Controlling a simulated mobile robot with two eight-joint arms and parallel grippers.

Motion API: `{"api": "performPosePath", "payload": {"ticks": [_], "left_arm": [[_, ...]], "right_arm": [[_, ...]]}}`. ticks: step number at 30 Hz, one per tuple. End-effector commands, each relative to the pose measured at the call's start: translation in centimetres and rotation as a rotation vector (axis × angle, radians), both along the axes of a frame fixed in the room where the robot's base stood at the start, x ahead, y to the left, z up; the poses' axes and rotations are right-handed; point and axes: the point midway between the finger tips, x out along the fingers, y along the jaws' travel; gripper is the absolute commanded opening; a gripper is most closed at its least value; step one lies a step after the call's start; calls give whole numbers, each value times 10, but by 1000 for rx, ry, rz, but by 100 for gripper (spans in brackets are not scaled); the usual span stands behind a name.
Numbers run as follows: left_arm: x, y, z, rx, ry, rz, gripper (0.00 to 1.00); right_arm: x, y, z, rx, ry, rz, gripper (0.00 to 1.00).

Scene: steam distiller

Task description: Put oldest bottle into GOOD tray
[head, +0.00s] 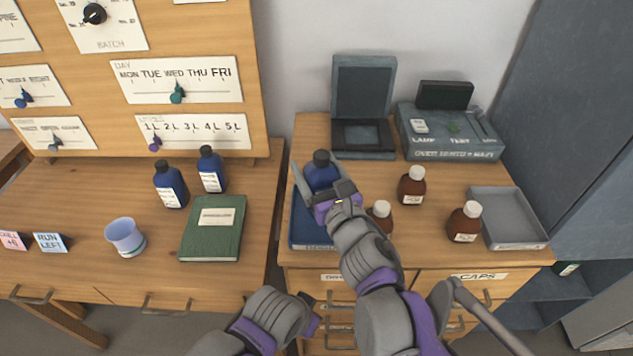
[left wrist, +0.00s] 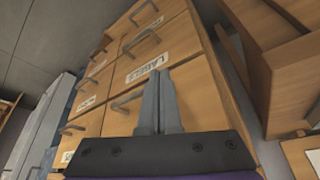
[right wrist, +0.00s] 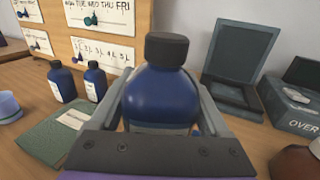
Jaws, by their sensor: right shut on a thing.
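My right gripper (head: 321,184) is shut on a blue bottle (right wrist: 162,97) with a black cap. The bottle is upright between the fingers, over or in the blue tray (head: 301,232); I cannot tell if it touches the tray floor. The tray's front label is too small to read. A grey tray (head: 513,213) stands empty at the right. Two more blue bottles (head: 171,186) (head: 211,170) with white labels stand on the left desk; their dates are not legible. My left gripper (left wrist: 158,103) is shut and empty, low in front of the drawers.
Several brown bottles (head: 412,186) stand between the trays. An open dark box (head: 363,134) and a grey lamp test box (head: 450,135) are behind. A green book (head: 213,228) and a pale cup (head: 125,237) lie on the left desk. A gap separates the desks.

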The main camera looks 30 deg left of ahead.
Motion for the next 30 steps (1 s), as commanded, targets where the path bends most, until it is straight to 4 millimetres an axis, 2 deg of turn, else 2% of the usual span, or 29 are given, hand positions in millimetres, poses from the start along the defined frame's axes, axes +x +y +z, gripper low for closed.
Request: {"api": "performPosePath", "payload": {"ticks": [7, 18, 19, 21, 22, 30], "left_arm": [[1, 0, -13, 0, 5, 0, 0], [0, 0, -13, 0, 4, 0, 0], [1, 0, -13, 0, 4, 0, 0], [0, 0, -13, 0, 4, 0, 0], [0, 0, -13, 0, 4, 0, 0], [1, 0, -12, 0, 4, 0, 0]], "right_arm": [[0, 0, -33, 0, 0, 0, 0], [0, 0, -36, 0, 0, 0, 0], [0, 0, -36, 0, 0, -1, 85], [0, 0, -35, 0, 0, -1, 97], [0, 0, -35, 0, 0, -1, 100], [0, 0, -33, 0, 0, -1, 100]]}}
